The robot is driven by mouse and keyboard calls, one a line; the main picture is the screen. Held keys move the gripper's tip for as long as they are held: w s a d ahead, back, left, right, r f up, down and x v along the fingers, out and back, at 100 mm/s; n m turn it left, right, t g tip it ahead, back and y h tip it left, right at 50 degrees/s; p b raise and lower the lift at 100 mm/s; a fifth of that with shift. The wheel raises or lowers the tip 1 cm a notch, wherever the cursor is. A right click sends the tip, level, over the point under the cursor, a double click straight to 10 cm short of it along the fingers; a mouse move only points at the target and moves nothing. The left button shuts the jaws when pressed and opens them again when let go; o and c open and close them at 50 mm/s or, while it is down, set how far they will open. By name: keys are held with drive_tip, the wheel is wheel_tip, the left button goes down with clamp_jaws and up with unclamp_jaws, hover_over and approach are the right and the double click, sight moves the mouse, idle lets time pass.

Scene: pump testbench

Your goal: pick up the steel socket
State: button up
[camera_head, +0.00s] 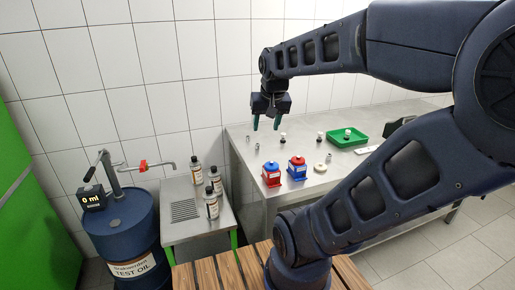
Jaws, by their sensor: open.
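My gripper (266,124) points down with its two greenish fingers apart and empty. It hangs above the left back part of the steel table (245,175). Several small grey metal pieces stand on the table: one (248,138) to the lower left of the fingers, one (257,146) just below them, and one (329,156) further right. They are too small to tell which is the steel socket. My gripper appears to be above the pieces and touches none of them.
A red unit (271,176) and a blue unit (297,169) stand near the table's front, beside a cream ring (319,167). A green tray (362,139) lies further back. Bottles (212,205) stand on a side table, next to a blue oil drum (120,235).

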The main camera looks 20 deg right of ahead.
drive_tip(key=w+d+m+g, duration=0.15)
drive_tip(key=w+m, duration=0.25)
drive_tip(key=w, duration=0.7)
drive_tip(key=m+g+h, duration=0.2)
drive_tip(key=m+g, duration=0.1)
drive_tip(key=m, duration=0.9)
hover_over(257, 149)
drive_tip(key=f, duration=2.4)
drive_tip(key=shift+w+f, duration=0.15)
drive_tip(key=shift+w, duration=0.15)
drive_tip(key=shift+w+d+f, duration=0.15)
drive_tip(key=shift+f, duration=1.15)
drive_tip(key=shift+w+d+f, duration=0.1)
drive_tip(key=shift+w+f, duration=0.05)
drive_tip(key=shift+f, duration=1.15)
drive_tip(key=shift+c, duration=0.4)
clamp_jaws()
